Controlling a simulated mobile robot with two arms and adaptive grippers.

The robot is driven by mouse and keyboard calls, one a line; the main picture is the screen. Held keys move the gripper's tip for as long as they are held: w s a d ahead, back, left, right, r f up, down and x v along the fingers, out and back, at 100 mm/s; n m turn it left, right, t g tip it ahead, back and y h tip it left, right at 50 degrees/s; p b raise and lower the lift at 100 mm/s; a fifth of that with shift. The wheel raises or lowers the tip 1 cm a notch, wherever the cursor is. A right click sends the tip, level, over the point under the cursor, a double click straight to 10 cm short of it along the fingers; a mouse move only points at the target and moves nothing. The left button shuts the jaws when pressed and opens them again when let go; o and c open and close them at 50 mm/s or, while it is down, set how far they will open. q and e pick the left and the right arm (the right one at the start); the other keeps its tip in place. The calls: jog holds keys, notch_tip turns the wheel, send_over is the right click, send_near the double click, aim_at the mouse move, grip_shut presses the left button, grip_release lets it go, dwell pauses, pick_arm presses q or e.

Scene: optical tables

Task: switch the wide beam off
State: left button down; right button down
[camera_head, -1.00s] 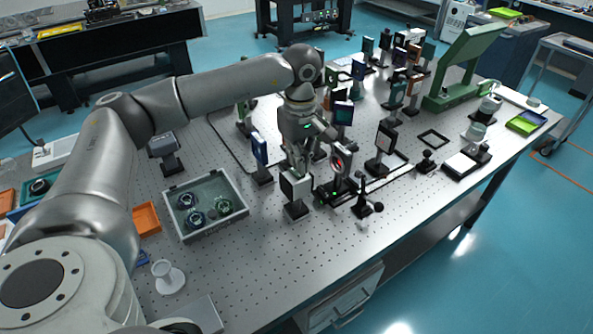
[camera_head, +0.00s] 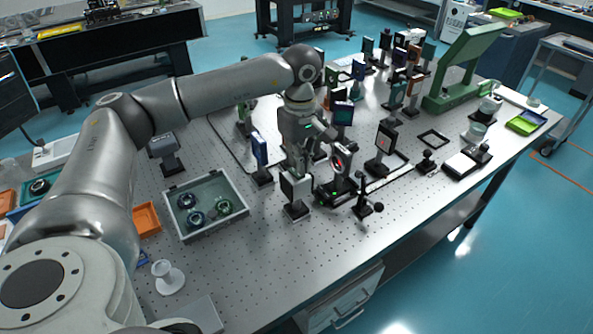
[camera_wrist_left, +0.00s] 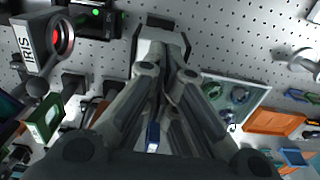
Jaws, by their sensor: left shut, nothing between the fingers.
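My left gripper (camera_head: 297,168) points down at a white-faced box on a short post (camera_head: 295,185), close beside or touching it. Its fingers (camera_wrist_left: 160,75) are closed together with nothing between them. In the left wrist view a pale block with dark sides (camera_wrist_left: 162,42) lies just past the fingertips; contact is unclear. A mount marked IRIS with a red-lit opening (camera_wrist_left: 48,45) is at upper left. Beside it is a black box with a lit green lamp (camera_wrist_left: 95,14). No label in view names the wide beam. My right gripper is out of view.
A grey tray with several round mounts (camera_head: 240,212) is left of the gripper. A blue-faced post (camera_head: 259,150) and the red-ringed iris mount (camera_head: 341,160) stand close by. A black post with a ball knob (camera_head: 365,207) is to the right.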

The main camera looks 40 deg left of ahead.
pick_arm(q)
jog(key=shift+f, duration=0.35)
jog(key=shift+s+f+b, duration=0.1)
jog(key=shift+f+b, duration=0.8)
dwell(0.4)
jog(key=shift+r, duration=0.15)
jog(key=shift+r+p, duration=2.25)
jog(key=shift+r, duration=1.15)
jog(key=shift+f, duration=0.1)
